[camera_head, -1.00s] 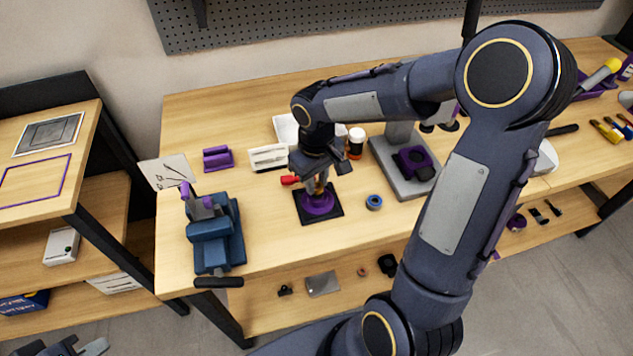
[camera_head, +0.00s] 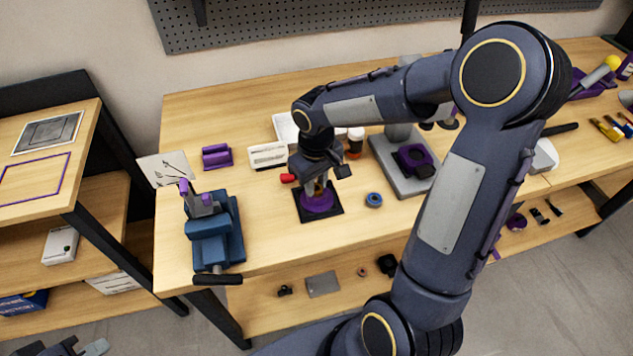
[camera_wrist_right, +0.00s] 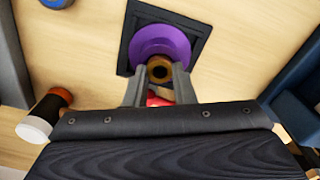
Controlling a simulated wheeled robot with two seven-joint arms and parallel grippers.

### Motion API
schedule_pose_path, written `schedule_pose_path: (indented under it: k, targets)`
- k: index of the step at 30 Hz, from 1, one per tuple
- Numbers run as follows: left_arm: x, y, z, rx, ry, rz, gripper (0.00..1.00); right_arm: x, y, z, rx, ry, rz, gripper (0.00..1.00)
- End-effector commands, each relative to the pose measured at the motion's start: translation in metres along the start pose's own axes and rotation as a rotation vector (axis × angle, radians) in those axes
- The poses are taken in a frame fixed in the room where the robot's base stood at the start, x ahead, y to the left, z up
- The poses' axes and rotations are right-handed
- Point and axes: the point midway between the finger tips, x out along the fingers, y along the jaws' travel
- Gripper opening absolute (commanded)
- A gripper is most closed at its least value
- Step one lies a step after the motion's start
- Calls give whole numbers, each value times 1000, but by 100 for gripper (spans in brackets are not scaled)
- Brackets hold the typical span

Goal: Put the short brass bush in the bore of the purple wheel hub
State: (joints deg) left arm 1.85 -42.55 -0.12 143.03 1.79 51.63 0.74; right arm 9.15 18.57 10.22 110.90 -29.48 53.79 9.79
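The purple wheel hub (camera_head: 319,203) lies on a black square pad (camera_head: 304,214) on the bench. It also shows in the wrist view (camera_wrist_right: 160,38). The short brass bush (camera_wrist_right: 159,70) is between the fingertips of my right gripper (camera_wrist_right: 160,83), with its open end facing the camera. In the head view my right gripper (camera_head: 318,182) points down over the hub, and the bush is a small brass patch there. The bush overlaps the hub's near side in the wrist view and hides the bore. My left gripper (camera_head: 72,347) is at the bottom left, partly cut off, away from the bench.
A blue vise (camera_head: 212,240) stands left of the pad. A blue ring (camera_head: 374,200) and a grey stand (camera_head: 400,180) are to the right. The bench in front of the pad is clear.

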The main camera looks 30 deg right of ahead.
Motion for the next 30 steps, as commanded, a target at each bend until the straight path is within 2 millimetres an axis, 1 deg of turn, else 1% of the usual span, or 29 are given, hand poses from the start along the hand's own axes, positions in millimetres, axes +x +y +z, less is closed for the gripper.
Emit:
schedule_pose_path:
  k: [1, 2, 5, 7, 8, 9, 11, 18, 21, 24, 27, 29, 30]
  targets:
    - [3, -1, 2, 0, 0, 0, 0, 13, -1, 7, 1, -27, -8, 41]
    - [3, -1, 1, 0, 0, 0, 0, 13, -1, 7, 2, -27, -8, 41]
    - [-1, 0, 0, 0, 0, 0, 0, 8, -1, 7, 3, -27, -8, 42]
    - [-7, 3, -4, 0, 0, 0, 0, 0, -1, 7, 3, -27, -8, 42]
    - [-11, 5, -6, 0, 0, 0, 0, -5, -1, 7, 3, -27, -8, 45]
    - [-7, 3, -4, 0, 1, 0, 0, -8, -1, 6, 3, -24, -6, 45]
    - [-6, 3, -3, 0, 0, 0, 0, -21, -1, 5, 3, -21, -5, 45]
    - [-7, 3, -4, 0, 0, 0, 0, -79, -1, 2, 0, -15, -4, 45]
    - [-7, 3, -4, 0, 0, 0, 0, -98, -1, 2, -1, -14, -5, 45]
    - [-8, 4, -4, 0, 0, 0, 0, -112, -1, 2, -1, -16, -4, 45]
    - [-8, 4, -4, 0, 0, 0, 0, -121, -1, 2, -1, -16, -5, 45]
    - [-8, 4, -4, 0, 0, 0, 0, -125, -1, 5, 1, -11, -8, 45]
    - [-8, 4, -4, 0, 0, 0, 0, -128, -2, 10, 7, 0, -12, 45]
